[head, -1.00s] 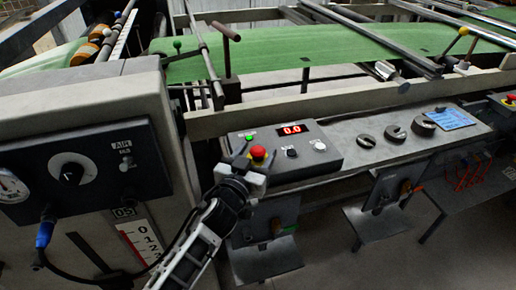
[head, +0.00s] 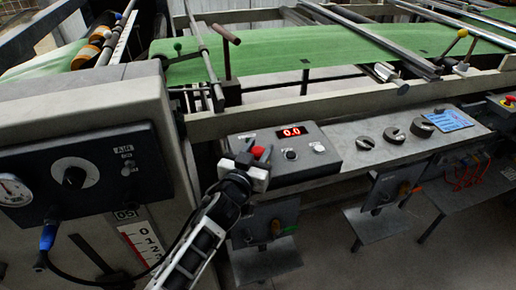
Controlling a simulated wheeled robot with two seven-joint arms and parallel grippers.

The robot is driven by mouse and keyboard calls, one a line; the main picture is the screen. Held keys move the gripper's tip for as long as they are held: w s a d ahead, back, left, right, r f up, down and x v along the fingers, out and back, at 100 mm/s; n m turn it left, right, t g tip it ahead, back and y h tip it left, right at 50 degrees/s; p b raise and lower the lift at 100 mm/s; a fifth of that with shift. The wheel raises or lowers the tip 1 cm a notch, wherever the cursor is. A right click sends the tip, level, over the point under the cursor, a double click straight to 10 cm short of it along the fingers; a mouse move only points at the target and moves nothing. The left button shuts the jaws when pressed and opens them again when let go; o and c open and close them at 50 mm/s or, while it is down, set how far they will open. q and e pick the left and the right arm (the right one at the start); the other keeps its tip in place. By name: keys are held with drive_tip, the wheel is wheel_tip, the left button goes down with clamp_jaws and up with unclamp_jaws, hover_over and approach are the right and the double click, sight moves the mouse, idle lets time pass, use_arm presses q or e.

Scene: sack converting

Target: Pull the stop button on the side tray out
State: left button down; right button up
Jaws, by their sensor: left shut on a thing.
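The red stop button (head: 257,151) sits at the left end of the grey side tray's control box (head: 315,158). My left gripper (head: 255,158) reaches up from below. It is shut on the red button, with its fingers on either side of the cap. The fingers hide the button's lower part and base, so I cannot tell how far out it stands. My right gripper is not in view.
A display (head: 291,132) reading 0.0, a black knob (head: 290,154) and a pale knob (head: 318,147) lie close right of the gripper. Round dark weights (head: 394,134) and a blue card (head: 447,120) lie farther right. A grey cabinet (head: 90,95) stands left.

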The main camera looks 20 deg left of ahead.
use_arm(q)
drive_tip(key=c, duration=0.9)
unclamp_jaws()
drive_tip(key=shift+r, duration=0.3)
drive_tip(key=shift+c, duration=0.2)
drive_tip(key=shift+f, duration=0.1)
drive_tip(key=shift+s+f, duration=0.1)
drive_tip(key=shift+s, duration=0.4)
drive_tip(key=s+a+b, duration=0.1)
drive_tip(key=s, duration=1.4)
drive_tip(key=shift+a, duration=0.15)
drive_tip(key=s+d+f+g+h, duration=0.1)
drive_tip(key=s+f+g, duration=0.2)
drive_tip(key=f, duration=0.4)
drive_tip(key=s+d+f+m+g+h, duration=0.1)
drive_tip(key=s+d+f+g, duration=0.1)
drive_tip(key=s+f+g, duration=0.2)
wheel_tip(320, 180, down, 3)
drive_tip(key=shift+s+d+f+m, duration=0.2)
drive_tip(key=shift+s+m, duration=0.1)
drive_tip(key=shift+s, duration=0.95)
